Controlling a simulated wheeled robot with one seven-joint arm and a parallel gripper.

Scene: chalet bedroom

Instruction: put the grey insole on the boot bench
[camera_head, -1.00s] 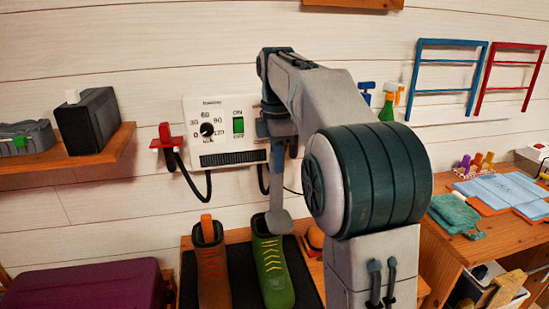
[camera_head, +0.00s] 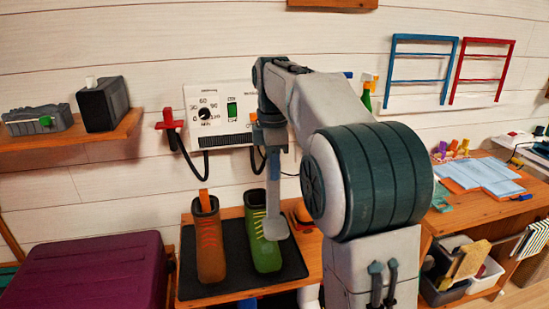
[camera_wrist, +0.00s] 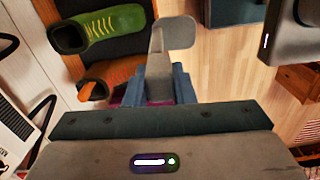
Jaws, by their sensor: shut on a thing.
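My gripper (camera_head: 271,150) is shut on the grey insole (camera_head: 275,226), which hangs below it, broad end down. In the head view the insole overlaps the green boot (camera_head: 260,254). The wrist view shows the insole (camera_wrist: 174,34) between the blue-grey fingers (camera_wrist: 160,88), its broad end seen against the bench edge and the wooden floor. The boot bench (camera_head: 313,262) is a low wooden bench with a black mat (camera_head: 228,278) on top. A brown boot (camera_head: 208,240) with an orange piece in its opening stands beside the green one.
A boot-dryer panel (camera_head: 215,115) with hoses is on the wall behind the bench. A purple chest (camera_head: 90,275) stands left of the bench. A desk (camera_head: 480,208) with papers and bins below is on the right. An orange item (camera_head: 304,212) sits at the bench's back right.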

